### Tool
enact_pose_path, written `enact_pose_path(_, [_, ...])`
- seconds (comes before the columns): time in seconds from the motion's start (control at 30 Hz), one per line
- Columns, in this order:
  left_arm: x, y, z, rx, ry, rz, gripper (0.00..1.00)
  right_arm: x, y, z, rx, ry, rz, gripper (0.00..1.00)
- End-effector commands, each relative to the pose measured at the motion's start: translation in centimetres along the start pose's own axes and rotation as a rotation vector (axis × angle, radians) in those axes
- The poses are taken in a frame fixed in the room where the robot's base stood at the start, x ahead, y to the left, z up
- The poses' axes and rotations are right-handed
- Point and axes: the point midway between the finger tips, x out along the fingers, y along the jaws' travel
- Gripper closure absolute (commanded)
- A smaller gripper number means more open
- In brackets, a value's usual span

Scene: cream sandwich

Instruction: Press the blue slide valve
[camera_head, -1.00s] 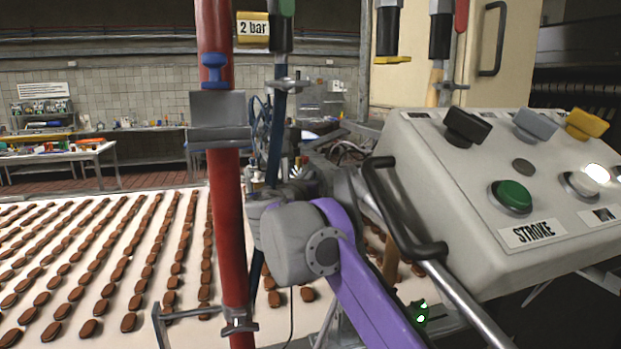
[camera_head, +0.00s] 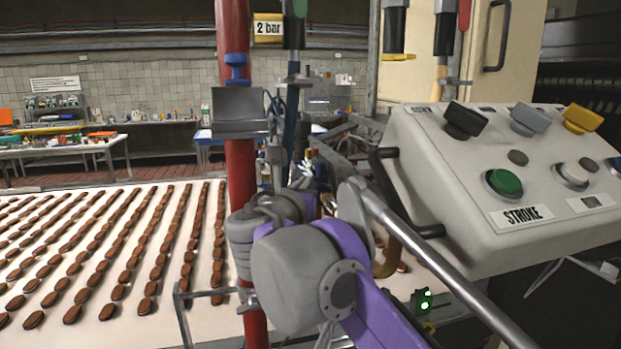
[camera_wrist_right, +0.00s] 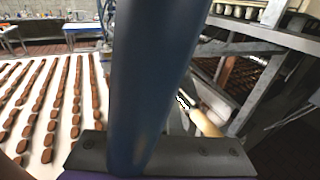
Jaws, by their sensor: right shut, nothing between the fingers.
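A red pipe (camera_head: 233,30) stands upright left of centre in the head view. A small blue knob (camera_head: 237,66) sits on it just above a grey box-shaped block (camera_head: 239,108). A dark blue pipe (camera_head: 292,120) stands to its right, with a grey fitting (camera_head: 299,80) across it. My right gripper (camera_head: 306,174) is shut and empty, near the lower blue pipe and below the knob; my arm partly hides it. In the right wrist view, the blue pipe (camera_wrist_right: 155,70) fills the middle, very close to the camera. My left gripper is out of view.
A grey control panel (camera_head: 455,205) with buttons and knobs stands at the right, close to my arm. Its black handle (camera_head: 388,205) sticks out towards my arm. A white conveyor (camera_head: 60,335) with rows of brown biscuits lies at the left. A "2 bar" label (camera_head: 268,28) hangs above.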

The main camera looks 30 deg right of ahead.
Motion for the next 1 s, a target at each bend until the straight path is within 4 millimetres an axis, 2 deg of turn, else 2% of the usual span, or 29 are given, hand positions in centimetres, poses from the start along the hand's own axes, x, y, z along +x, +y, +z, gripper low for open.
enact_pose_path(0.1, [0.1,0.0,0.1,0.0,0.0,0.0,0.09,-1.8,0.1,0.0,0.0,0.001,0.003,1.0])
enact_pose_path(0.23, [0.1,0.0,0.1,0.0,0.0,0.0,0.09,-2.8,0.0,0.0,0.0,0.001,0.001,1.0])
enact_pose_path(0.83, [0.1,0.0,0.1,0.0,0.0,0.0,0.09,-3.0,-0.1,-0.1,0.007,0.004,-0.003,1.0])
enact_pose_path(0.93, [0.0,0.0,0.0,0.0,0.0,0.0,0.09,-3.0,-0.7,-1.4,0.07,0.038,-0.017,1.0])
enact_pose_path(1.0, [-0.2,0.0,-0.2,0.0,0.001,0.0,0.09,-3.1,-1.6,-3.5,0.172,0.09,-0.041,1.0])
